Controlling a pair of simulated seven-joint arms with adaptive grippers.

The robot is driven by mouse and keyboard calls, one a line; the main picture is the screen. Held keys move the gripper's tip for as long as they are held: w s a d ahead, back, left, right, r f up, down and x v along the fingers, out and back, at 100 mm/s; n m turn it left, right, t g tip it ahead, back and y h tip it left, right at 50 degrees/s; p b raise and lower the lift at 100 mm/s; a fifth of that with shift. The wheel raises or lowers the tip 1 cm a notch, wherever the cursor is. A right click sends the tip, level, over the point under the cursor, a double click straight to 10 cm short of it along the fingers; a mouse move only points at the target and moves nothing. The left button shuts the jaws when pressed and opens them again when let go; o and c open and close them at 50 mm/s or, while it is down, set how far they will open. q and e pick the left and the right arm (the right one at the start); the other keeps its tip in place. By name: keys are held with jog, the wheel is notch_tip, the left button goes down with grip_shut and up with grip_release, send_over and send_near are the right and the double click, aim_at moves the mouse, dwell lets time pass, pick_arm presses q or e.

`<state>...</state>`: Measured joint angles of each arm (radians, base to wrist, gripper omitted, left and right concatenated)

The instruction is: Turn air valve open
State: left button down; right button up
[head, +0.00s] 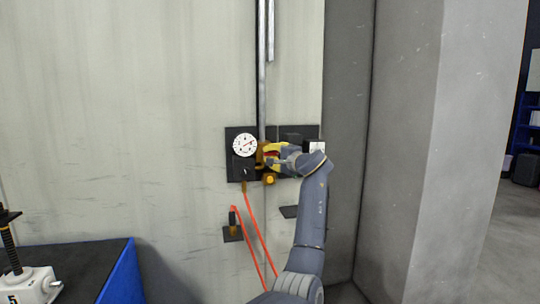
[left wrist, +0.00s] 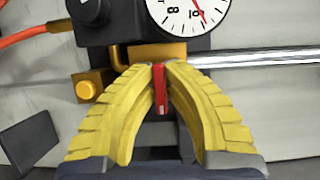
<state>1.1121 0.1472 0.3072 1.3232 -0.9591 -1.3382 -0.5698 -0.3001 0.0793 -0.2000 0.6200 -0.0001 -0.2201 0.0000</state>
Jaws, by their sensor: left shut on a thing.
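The air valve is a brass-coloured body (head: 260,156) on a dark wall plate, and it also shows in the left wrist view (left wrist: 158,52). Its red lever (left wrist: 160,92) points from the valve back between my fingers. My left gripper (head: 267,153) is at the valve, with its yellow fingers closed at the tips on either side of the red lever in the left wrist view (left wrist: 161,68). The fingertips hide part of the lever's root. My right gripper is not in view.
A white gauge (head: 245,145) sits beside the valve on the left. A vertical metal pipe (head: 262,70) runs up from it. A red hose (head: 262,245) hangs below. A dark table (head: 85,262) with a screw jack (head: 28,285) stands at lower left.

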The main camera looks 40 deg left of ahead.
pick_arm(q)
jog(key=c, duration=1.5)
grip_release()
jog(key=shift+a, duration=0.1)
jog(key=shift+o, duration=0.2)
jog(key=s+d, duration=0.2)
jog(key=d, duration=1)
jog(key=shift+s, duration=0.15)
